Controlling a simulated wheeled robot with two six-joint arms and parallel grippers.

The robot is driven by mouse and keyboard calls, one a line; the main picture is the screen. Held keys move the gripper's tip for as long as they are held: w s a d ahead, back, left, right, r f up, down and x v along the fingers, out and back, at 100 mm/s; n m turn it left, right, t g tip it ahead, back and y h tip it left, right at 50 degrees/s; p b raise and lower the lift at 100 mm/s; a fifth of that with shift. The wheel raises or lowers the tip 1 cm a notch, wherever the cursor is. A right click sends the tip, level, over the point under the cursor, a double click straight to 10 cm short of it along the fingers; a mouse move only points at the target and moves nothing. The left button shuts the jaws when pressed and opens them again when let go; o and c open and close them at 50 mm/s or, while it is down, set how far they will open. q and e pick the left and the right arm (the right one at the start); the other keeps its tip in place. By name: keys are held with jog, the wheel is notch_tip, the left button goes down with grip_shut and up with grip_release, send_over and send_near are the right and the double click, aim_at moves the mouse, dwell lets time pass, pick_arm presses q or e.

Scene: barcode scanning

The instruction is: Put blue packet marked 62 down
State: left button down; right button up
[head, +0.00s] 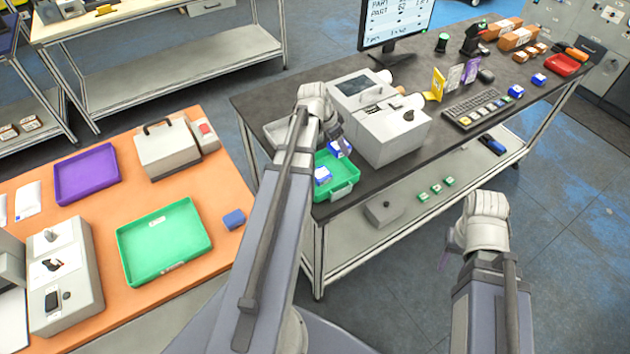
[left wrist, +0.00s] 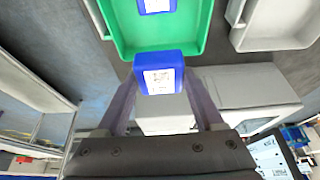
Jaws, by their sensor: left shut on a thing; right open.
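The blue packet (left wrist: 160,76) with a white label is between the fingers of my left gripper (left wrist: 163,95); its number is too small to read. My right gripper (head: 447,254) is open and empty, away from the table's front edge.
A grey label machine (head: 385,135) stands right of the green bin. A grey tray (head: 283,131) is behind the bin, partly hidden by my left arm. The orange table (head: 100,290) at left carries a green tray (head: 130,262) and a purple tray (head: 62,190).

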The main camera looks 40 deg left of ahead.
aim_at(339, 170)
pick_arm(q)
jog(key=shift+w+a+r+p, duration=0.1)
jog(key=shift+a+r+p, duration=0.15)
jog(key=shift+p, duration=0.2)
jog(key=shift+d+f+b, duration=0.15)
jog(key=shift+f+b, duration=0.2)
notch_tip(339, 170, down, 10)
jog(key=b, duration=0.9)
jog(key=shift+r+b, duration=0.15)
jog(key=shift+b, duration=0.25)
jog(key=shift+r, duration=0.1)
grip_release()
